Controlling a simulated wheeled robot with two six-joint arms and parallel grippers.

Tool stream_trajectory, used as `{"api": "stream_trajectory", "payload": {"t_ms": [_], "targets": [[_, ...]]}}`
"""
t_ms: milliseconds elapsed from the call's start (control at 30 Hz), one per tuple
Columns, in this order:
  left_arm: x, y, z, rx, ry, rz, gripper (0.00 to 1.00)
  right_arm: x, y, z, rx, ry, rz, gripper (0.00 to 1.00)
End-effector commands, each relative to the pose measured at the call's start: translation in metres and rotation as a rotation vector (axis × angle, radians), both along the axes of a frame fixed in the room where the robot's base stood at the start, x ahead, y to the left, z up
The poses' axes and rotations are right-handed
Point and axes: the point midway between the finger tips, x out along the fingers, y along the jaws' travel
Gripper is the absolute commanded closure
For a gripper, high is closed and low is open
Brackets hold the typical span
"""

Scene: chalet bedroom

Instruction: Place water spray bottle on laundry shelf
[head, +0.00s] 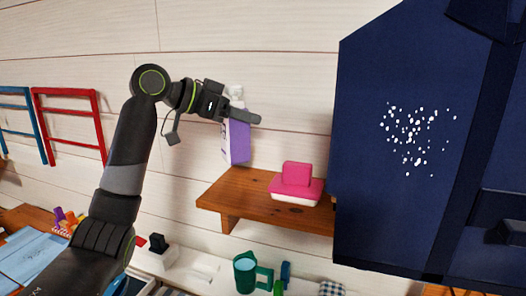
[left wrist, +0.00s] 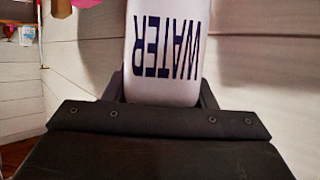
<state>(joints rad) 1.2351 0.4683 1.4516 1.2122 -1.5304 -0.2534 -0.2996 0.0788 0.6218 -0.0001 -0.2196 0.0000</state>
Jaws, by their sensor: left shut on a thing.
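The water spray bottle (head: 238,140) has a purple side and a white side, with a white top. In the left wrist view its white face with the word WATER (left wrist: 166,50) shows upside down between the fingers. My left gripper (head: 241,115) is shut on the bottle near its top and holds it upright in the air. The wooden laundry shelf (head: 255,204) is on the wall, and the bottle hangs above its left back part. From this angle I cannot tell whether the bottle's base touches the shelf. My right gripper is not in view.
A pink brush (head: 297,184) with a white base sits on the right of the shelf. A dark blue garment with white specks (head: 400,150) hangs at the right, close to the shelf end. Red and blue frames (head: 70,125) are at left.

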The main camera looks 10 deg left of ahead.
Motion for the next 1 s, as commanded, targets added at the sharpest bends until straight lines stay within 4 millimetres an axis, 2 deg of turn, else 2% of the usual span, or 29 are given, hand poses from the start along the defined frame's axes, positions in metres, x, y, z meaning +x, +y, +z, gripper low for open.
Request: {"api": "stream_trajectory", "payload": {"t_ms": [167,500,933,967,1000], "targets": [[0.0,-0.001,-0.017,-0.001,-0.002,0.0,0.83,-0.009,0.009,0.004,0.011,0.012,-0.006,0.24],[-0.001,-0.001,-0.056,-0.002,-0.001,0.0,0.83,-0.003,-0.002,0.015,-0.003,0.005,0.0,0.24],[-0.001,-0.001,-0.064,-0.001,-0.003,-0.001,0.83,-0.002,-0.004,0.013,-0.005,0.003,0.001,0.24],[0.0,-0.001,-0.063,-0.001,-0.002,0.0,0.45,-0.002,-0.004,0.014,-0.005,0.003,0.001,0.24],[0.0,-0.001,-0.063,-0.001,-0.002,0.0,0.4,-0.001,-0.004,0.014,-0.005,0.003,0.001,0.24]]}}
